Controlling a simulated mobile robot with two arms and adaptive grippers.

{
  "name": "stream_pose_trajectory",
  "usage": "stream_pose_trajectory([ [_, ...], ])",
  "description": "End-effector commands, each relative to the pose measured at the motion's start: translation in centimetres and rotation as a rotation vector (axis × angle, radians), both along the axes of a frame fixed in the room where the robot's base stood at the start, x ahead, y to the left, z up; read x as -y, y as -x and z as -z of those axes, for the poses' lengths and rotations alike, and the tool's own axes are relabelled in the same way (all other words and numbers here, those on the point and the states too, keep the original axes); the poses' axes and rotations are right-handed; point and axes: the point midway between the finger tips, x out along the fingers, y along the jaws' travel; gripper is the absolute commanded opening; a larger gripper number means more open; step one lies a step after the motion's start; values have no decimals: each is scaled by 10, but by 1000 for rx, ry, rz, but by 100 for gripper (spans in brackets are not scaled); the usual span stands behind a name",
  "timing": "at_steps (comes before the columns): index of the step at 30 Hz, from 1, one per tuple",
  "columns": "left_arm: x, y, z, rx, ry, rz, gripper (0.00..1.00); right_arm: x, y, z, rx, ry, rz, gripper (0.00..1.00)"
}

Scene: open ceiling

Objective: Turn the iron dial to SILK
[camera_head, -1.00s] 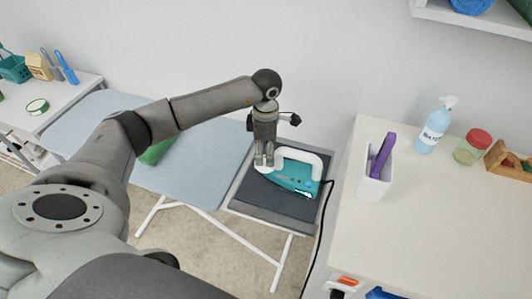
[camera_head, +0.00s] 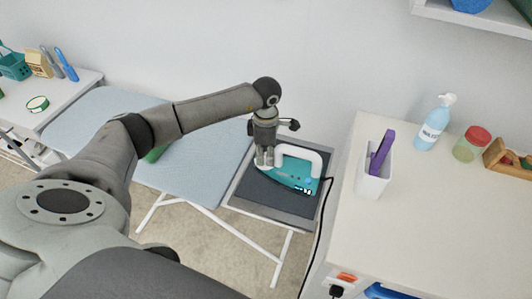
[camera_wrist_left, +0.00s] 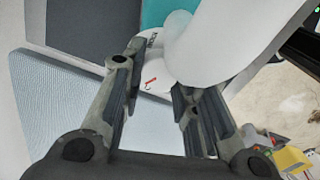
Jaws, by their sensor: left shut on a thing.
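A teal iron (camera_head: 295,177) with a white handle (camera_head: 308,155) rests on the dark grey pad at the right end of the ironing board. My left gripper (camera_head: 264,160) points down at the left end of the iron. In the left wrist view its two fingers (camera_wrist_left: 157,75) stand either side of the white dial (camera_wrist_left: 150,80), shut on it. The dial shows a red mark and small dark lettering, partly hidden by the fingers and the white handle (camera_wrist_left: 215,45); I cannot read the setting. My right gripper is not in view.
The pale blue ironing board (camera_head: 205,160) extends left, with a green item partly behind my arm. A white counter (camera_head: 440,220) on the right carries a white holder (camera_head: 374,183), a pump bottle (camera_head: 435,122) and a jar (camera_head: 471,145). A dark cord (camera_head: 320,230) hangs between iron and counter.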

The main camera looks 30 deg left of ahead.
Motion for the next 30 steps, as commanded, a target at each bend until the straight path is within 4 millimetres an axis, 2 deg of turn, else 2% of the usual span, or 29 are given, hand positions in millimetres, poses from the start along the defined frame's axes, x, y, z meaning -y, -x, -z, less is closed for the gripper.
stream_pose_trajectory([
  [5,0,-1,4,5,0,95,4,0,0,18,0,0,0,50],
  [12,0,-1,4,5,-1,318,4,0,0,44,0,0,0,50],
  [18,0,-1,0,3,0,400,4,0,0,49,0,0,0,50],
  [26,0,-1,-1,2,0,402,4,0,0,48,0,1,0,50],
  [27,0,-1,-1,2,0,401,31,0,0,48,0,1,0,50],
  [30,0,0,-1,2,0,401,43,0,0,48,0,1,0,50],
])
